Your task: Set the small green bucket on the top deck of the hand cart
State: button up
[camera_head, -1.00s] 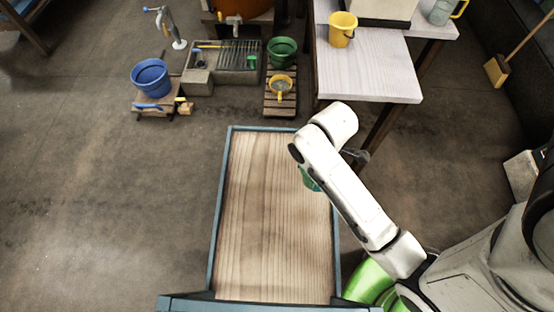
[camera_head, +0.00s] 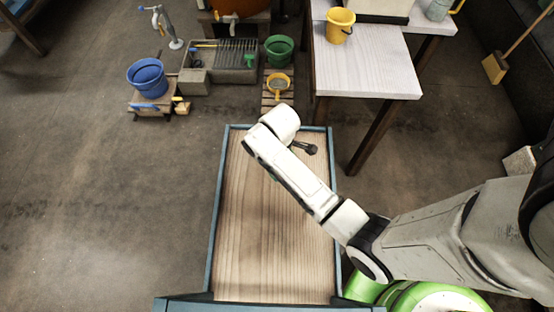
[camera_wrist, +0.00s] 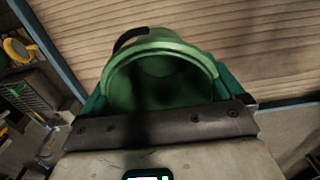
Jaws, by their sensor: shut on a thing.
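The small green bucket (camera_wrist: 160,78) fills the middle of the wrist view, its open mouth facing the camera and a dark handle at its upper left. My gripper (camera_wrist: 163,92) is shut on it, with a teal finger on each side. In the head view my arm hides nearly all of the gripper and bucket. The hand cart (camera_head: 262,240) has a pale wooden top deck with a blue frame, and my gripper is over its far part. I cannot tell whether the bucket touches the deck.
A pale table (camera_head: 365,70) with a yellow bucket (camera_head: 340,25) stands beyond the cart on the right. A larger green bucket (camera_head: 279,49), a yellow sieve (camera_head: 278,83) and a blue bucket (camera_head: 148,77) stand beyond the cart. The visible deck is otherwise bare.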

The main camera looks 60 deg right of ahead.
jog(key=shift+w+f, duration=0.45)
jog(key=shift+f, duration=0.05)
jog(key=shift+f+b, duration=0.35)
jog(key=shift+f, duration=1.3)
jog(key=shift+f, duration=0.15)
jog(key=o, duration=0.7)
